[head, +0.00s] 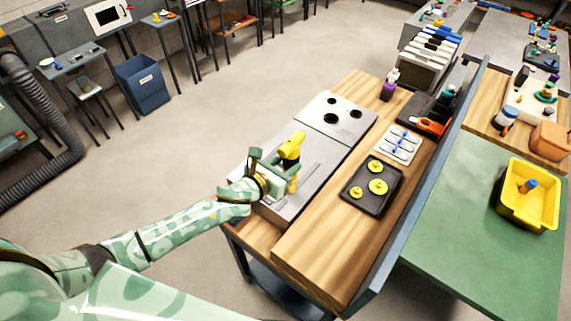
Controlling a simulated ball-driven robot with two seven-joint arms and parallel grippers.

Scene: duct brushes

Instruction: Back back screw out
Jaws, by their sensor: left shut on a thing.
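A grey metal duct box (305,150) lies on the wooden workbench, its far part a lighter plate with several dark round holes. My left gripper (287,172) is over the near part of the box. It is shut on a yellow tool (291,148) that looks like a power screwdriver, standing roughly upright. The gripper hides the tool's lower part, and I cannot tell whether the tool touches the box. No screw can be made out. My right gripper is not in view.
Right of the box on the workbench (318,262) are a black tray (348,206) with yellow round parts, a white tray (388,150) with blue-marked pieces, and an orange-handled tool (432,126). A yellow bin (510,212) stands on the green table. The bench's near end is bare.

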